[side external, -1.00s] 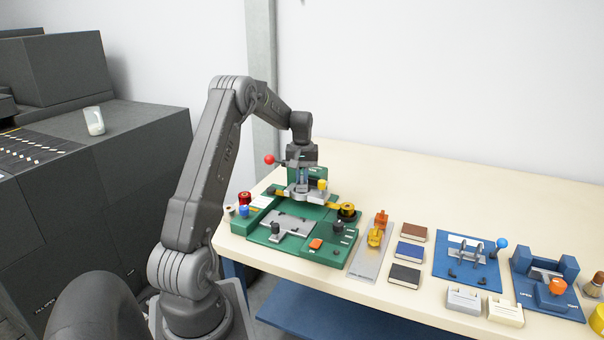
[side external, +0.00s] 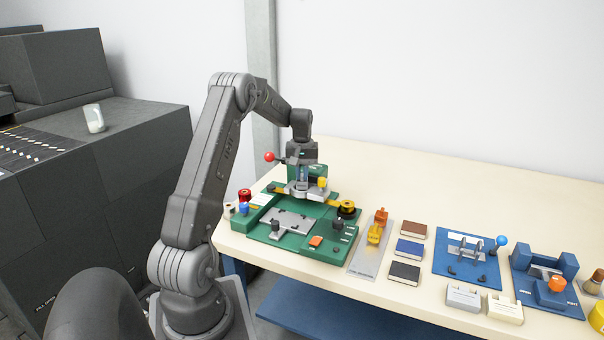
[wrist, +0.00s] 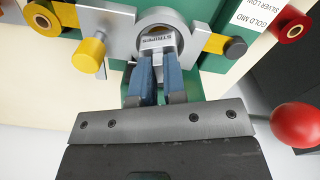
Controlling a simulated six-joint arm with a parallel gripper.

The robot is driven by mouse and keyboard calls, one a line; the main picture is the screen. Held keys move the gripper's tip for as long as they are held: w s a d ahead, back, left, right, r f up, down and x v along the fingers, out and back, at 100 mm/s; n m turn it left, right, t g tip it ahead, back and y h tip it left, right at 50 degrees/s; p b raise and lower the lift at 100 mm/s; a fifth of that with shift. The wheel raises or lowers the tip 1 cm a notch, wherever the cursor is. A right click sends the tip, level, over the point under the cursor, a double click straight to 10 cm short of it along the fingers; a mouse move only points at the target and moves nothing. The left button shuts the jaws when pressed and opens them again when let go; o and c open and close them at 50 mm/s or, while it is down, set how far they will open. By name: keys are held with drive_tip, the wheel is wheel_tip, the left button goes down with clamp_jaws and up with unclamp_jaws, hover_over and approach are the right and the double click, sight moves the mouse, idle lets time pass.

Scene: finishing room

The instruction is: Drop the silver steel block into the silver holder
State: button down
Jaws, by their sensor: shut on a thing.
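My gripper (side external: 303,176) points down over the back of the green fixture. In the wrist view, its two blue fingers (wrist: 157,62) are shut on the silver steel block (wrist: 157,41), which has dark lettering on its face. The block lies within the round opening of the silver holder (wrist: 128,22). The holder also shows in the side view (side external: 314,194), just below my gripper. I cannot tell whether the block touches the holder's floor. The block is hard to make out in the side view.
A yellow knob (wrist: 88,55) and a red ball knob (wrist: 297,124) are close around the holder. The green fixture (side external: 272,243) carries a grey plate and several knobs. An orange clamp (side external: 376,232), books and blue fixtures stand right. The back of the table (side external: 420,185) is clear.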

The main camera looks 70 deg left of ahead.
sight(302, 174)
drive_tip(key=shift+f, duration=0.6)
drive_tip(key=c, duration=1.5)
unclamp_jaws()
drive_tip(key=shift+o, duration=0.2)
wheel_tip(302, 174, up, 11)
